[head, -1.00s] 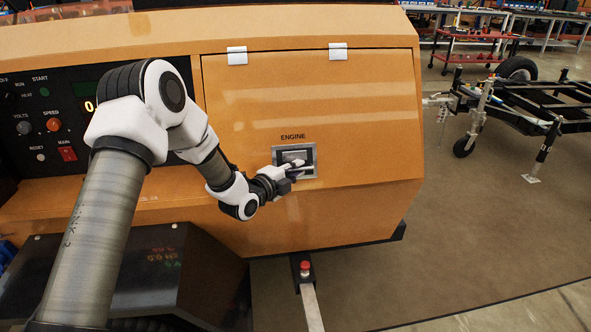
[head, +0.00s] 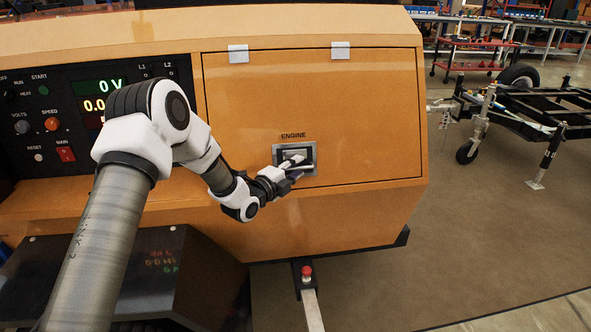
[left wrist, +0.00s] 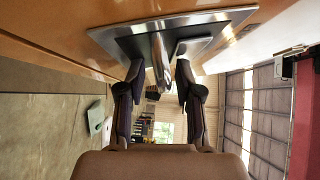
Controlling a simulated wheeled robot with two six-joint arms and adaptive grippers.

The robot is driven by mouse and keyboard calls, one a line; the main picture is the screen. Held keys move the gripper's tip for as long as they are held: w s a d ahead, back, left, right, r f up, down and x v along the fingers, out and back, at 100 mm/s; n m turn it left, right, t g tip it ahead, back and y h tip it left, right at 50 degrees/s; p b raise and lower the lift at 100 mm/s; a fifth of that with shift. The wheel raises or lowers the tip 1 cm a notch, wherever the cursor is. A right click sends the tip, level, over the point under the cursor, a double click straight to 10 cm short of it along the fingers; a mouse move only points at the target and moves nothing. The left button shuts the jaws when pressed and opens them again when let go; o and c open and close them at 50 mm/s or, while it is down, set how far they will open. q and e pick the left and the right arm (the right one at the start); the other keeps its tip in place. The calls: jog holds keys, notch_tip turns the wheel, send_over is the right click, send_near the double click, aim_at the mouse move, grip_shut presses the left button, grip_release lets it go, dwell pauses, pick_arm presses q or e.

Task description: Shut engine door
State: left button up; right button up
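The engine door (head: 320,95) is an orange panel, hinged along its top edge by two pale hinges, in the head view. It looks flush with the orange housing, with a thin dark seam around it. The latch (head: 306,153) is a metal plate with a handle low on the door, under the label "ENGINE". My left gripper (head: 295,166) is at the latch. In the left wrist view its two fingers (left wrist: 159,75) stand apart on either side of the metal handle (left wrist: 162,58), with visible gaps; contact is unclear. My right gripper is not in view.
The control panel (head: 50,125) with lit displays is left of the door, partly behind my left arm. A red-topped post (head: 307,272) stands below the housing. A black trailer frame (head: 540,105) and workbenches are at the right. The floor between is clear.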

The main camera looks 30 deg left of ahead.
pick_arm(q)
jog(key=s+a, duration=0.1)
jog(key=s, duration=1.1)
jog(key=shift+a+r, duration=0.3)
jog(key=shift+r, duration=0.05)
